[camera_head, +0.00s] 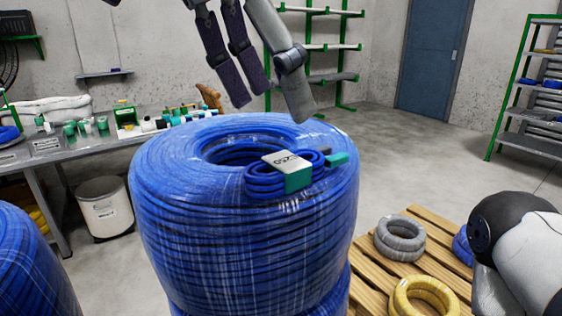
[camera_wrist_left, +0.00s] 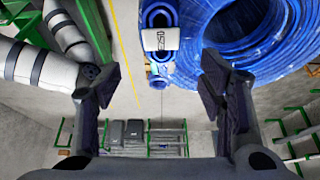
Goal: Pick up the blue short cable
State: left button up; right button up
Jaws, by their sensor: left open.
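The blue short cable (camera_head: 265,181) is a small bundled coil with a grey label and green ties. It lies on top of a large wrapped blue cable coil (camera_head: 240,235), at the right side of its centre hole. My left gripper (camera_head: 272,103) is open and empty above and behind the cable, fingers pointing down. In the left wrist view, the short cable (camera_wrist_left: 158,16) shows at the top middle, beyond the gap between the open fingers (camera_wrist_left: 160,88) and not touching them. The large coil (camera_wrist_left: 265,45) fills the upper right there. My right gripper is not in view.
A wooden pallet (camera_head: 372,284) at the lower right carries a grey coil (camera_head: 400,238) and a yellow coil (camera_head: 425,296). Another large blue coil (camera_head: 30,265) stands at the lower left. A cluttered workbench (camera_head: 70,150) and a white bucket (camera_head: 106,209) are on the left.

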aim_at(293, 158)
pick_arm(q)
jog(key=x, duration=0.8)
jog(key=shift+w, duration=0.1)
jog(key=shift+f, duration=0.2)
jog(key=shift+c, duration=0.3)
jog(key=shift+a+f, duration=0.1)
jog(key=shift+f, duration=0.05)
jog(key=c, duration=1.2)
